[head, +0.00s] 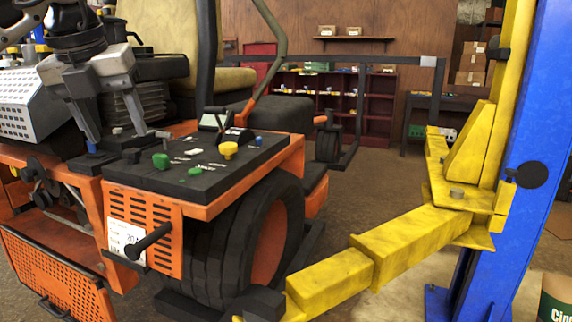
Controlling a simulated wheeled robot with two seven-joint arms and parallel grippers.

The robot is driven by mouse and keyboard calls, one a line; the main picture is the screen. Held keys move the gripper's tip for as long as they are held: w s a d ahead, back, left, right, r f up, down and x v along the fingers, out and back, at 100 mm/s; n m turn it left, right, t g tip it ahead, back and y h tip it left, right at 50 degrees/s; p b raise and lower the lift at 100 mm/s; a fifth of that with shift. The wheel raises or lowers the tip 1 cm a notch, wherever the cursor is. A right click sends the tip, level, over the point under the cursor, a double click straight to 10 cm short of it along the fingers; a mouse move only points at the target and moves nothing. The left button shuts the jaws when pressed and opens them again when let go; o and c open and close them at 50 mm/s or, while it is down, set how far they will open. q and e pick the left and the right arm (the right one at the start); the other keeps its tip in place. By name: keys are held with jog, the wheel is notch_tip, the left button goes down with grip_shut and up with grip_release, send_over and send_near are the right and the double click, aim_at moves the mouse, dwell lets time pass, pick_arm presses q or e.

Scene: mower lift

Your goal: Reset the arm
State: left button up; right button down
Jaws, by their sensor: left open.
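The yellow lift arm (400,243) reaches from the blue post (545,110) at the right down to the lower middle of the head view. A dark block (262,303) is at its low end, close beside the mower's wheel (245,245); I cannot tell whether they touch. The orange mower (205,208) fills the left half. My left gripper (118,137) points down at the upper left, its grey fingers spread, with no object seen between them. It is in front of the mower's engine, left of the black control panel, and far from the lift arm. My right gripper is out of view.
A black handle (150,241) sticks out of the mower's front. Red shelves (378,105) stand behind. Open floor (385,180) lies between the mower and the post.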

pick_arm(q)
jog(key=s+d+f+m+g+h, duration=0.25)
jog(key=d+f+m+h, duration=0.35)
jog(key=d+f, duration=0.9)
jog(key=s+d+f+n+g+h, duration=0.1)
jog(key=s+d+n+h, duration=0.25)
jog(key=d+h, duration=0.35)
jog(key=s+d+n+h, duration=0.3)
jog(key=s+d+h, duration=0.1)
jog(key=d+h, duration=0.35)
jog(key=w+a+f+n+t+y, duration=0.1)
jog(key=a+f+n+t+y, duration=0.45)
jog(key=f+n+t, duration=0.5)
jog(key=a+f+n+t+y, duration=0.5)
jog(key=f+n+t+y, duration=0.15)
jog(key=n, duration=0.75)
jog(key=s+a+f+n+g+y, duration=0.2)
jog(key=s+a+f+n+g, duration=0.1)
jog(key=s+f, duration=0.4)
jog(key=s+a+f+n+g+y, duration=0.3)
jog(key=s+f, duration=0.3)
jog(key=f, duration=0.2)
jog(key=shift+s+a+f+y, duration=0.2)
jog(key=shift+s+a+y, duration=0.2)
jog(key=shift+a, duration=0.3)
jog(key=shift+g, duration=0.25)
